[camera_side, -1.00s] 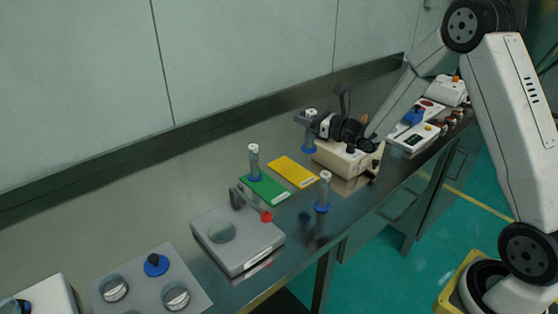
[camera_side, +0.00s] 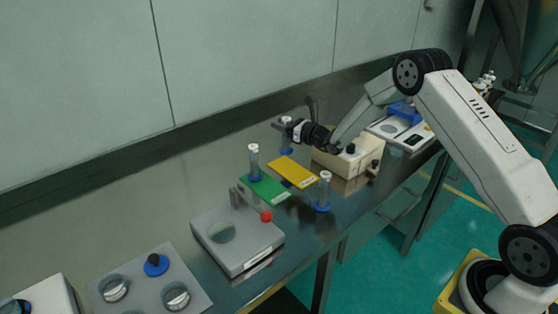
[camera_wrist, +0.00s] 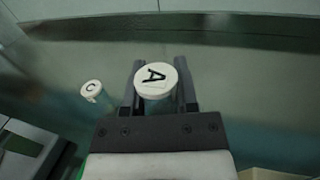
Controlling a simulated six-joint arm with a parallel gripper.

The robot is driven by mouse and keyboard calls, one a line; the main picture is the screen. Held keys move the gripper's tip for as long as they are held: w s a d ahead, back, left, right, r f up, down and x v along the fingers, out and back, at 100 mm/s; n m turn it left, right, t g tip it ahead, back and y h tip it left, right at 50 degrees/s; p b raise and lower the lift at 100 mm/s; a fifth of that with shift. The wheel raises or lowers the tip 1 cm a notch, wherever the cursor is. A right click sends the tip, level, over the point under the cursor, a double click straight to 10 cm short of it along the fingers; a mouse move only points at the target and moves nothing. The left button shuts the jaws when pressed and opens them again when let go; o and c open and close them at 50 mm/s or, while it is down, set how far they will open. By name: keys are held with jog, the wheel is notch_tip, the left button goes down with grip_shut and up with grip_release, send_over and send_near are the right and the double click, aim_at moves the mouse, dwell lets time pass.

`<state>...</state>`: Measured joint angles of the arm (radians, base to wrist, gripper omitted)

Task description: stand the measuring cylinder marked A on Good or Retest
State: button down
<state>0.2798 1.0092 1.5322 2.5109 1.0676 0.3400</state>
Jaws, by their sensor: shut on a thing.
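The measuring cylinder marked A (camera_wrist: 157,84) has a white cap with a black A, seen from above between my gripper's (camera_wrist: 160,98) two fingers in the wrist view. My gripper (camera_side: 286,127) is shut on it. In the side view cylinder A (camera_side: 287,150) is upright, with its blue foot just behind the far edge of the yellow plate (camera_side: 293,172); I cannot tell if the foot touches the table. A green plate (camera_side: 264,188) lies to the left of the yellow one. Both have white labels too small to read.
Cylinder C (camera_wrist: 91,90) stands at the far end of the green plate; it shows in the side view (camera_side: 254,163). Another cylinder (camera_side: 323,190) stands in front of the yellow plate. A balance (camera_side: 237,240) is nearer left, a beige device (camera_side: 345,157) right.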

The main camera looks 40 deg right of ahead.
jog(key=shift+w+d+f, duration=0.1)
jog(key=shift+w+f, duration=0.85)
jog(key=shift+f, duration=0.15)
jog(key=shift+w+f, duration=0.2)
jog(key=shift+f, duration=1.6)
jog(key=shift+f, duration=0.2)
jog(key=shift+c, duration=1.9)
grip_release()
jog(key=shift+r, duration=0.15)
jog(key=shift+v, duration=6)
